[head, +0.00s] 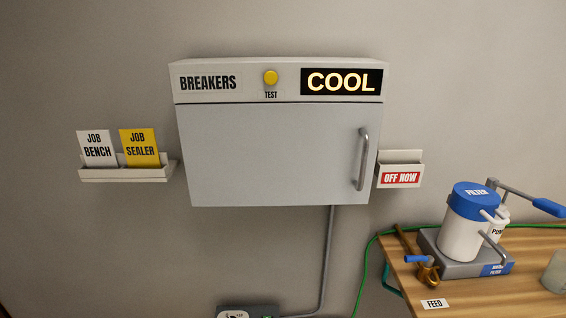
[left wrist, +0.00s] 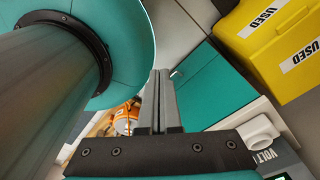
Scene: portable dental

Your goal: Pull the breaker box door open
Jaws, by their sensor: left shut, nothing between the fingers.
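The breaker box (head: 283,84) hangs on the wall in the middle of the head view. Its grey door (head: 265,155) is closed, and a vertical metal handle (head: 363,158) sits at the door's right side. Neither gripper shows in the head view. In the left wrist view my left gripper (left wrist: 160,80) is shut and empty, with its fingers together. It is away from the breaker box, which is not in that view. My right gripper is not in view.
A wooden bench (head: 455,290) with a filter unit (head: 470,218) stands at lower right. A card rack (head: 125,174) is left of the box; an OFF NOW holder (head: 400,168) is close right of the handle. A yellow USED bin (left wrist: 275,45) shows in the left wrist view.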

